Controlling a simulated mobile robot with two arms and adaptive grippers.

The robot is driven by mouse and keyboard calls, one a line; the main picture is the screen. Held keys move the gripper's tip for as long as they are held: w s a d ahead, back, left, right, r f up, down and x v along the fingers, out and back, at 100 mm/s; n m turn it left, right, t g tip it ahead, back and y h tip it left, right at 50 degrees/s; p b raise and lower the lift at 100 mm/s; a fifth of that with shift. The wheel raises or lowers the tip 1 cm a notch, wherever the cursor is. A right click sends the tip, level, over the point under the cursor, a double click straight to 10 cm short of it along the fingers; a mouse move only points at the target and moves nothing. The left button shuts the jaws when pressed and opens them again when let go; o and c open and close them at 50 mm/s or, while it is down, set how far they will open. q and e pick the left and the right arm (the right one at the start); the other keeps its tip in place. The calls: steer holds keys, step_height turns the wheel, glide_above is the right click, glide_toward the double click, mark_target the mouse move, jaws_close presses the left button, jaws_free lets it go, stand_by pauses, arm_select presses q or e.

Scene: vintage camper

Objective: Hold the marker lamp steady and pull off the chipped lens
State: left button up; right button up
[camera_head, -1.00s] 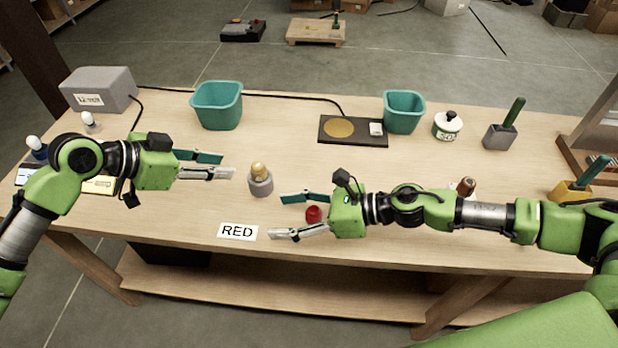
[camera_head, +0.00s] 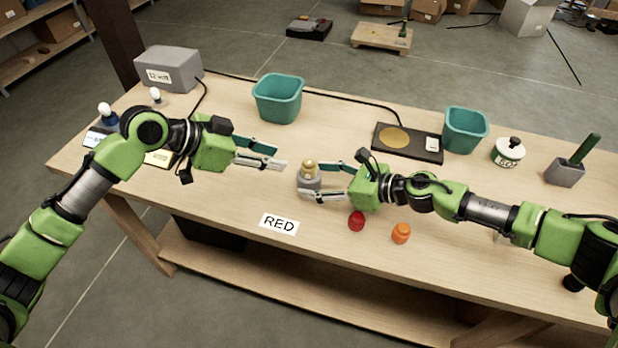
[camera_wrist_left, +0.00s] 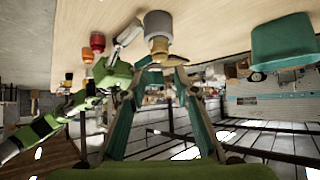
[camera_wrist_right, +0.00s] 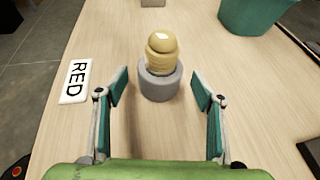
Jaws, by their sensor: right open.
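The marker lamp (camera_head: 310,183) stands upright on the bench, a grey cylindrical base with a tan, rounded lens (camera_wrist_right: 161,50) on top. A chip on the lens cannot be made out. My right gripper (camera_head: 316,181) is open, its fingers reaching in from the right toward both sides of the lamp. In the right wrist view the lamp (camera_wrist_right: 160,86) sits centred between and just beyond the fingertips, with no contact visible. My left gripper (camera_head: 280,156) is open and empty, up and left of the lamp. The lamp base (camera_wrist_left: 158,23) also shows beyond its fingers in the left wrist view.
A red lens (camera_head: 356,221) and an orange piece (camera_head: 401,233) lie near the front edge, right of the RED card (camera_head: 279,223). Teal bins (camera_head: 278,99) (camera_head: 465,130), a black pad (camera_head: 407,142) and a grey 12-volt box (camera_head: 168,69) stand behind.

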mark_target(308, 179)
steer(key=shift+x, duration=1.6)
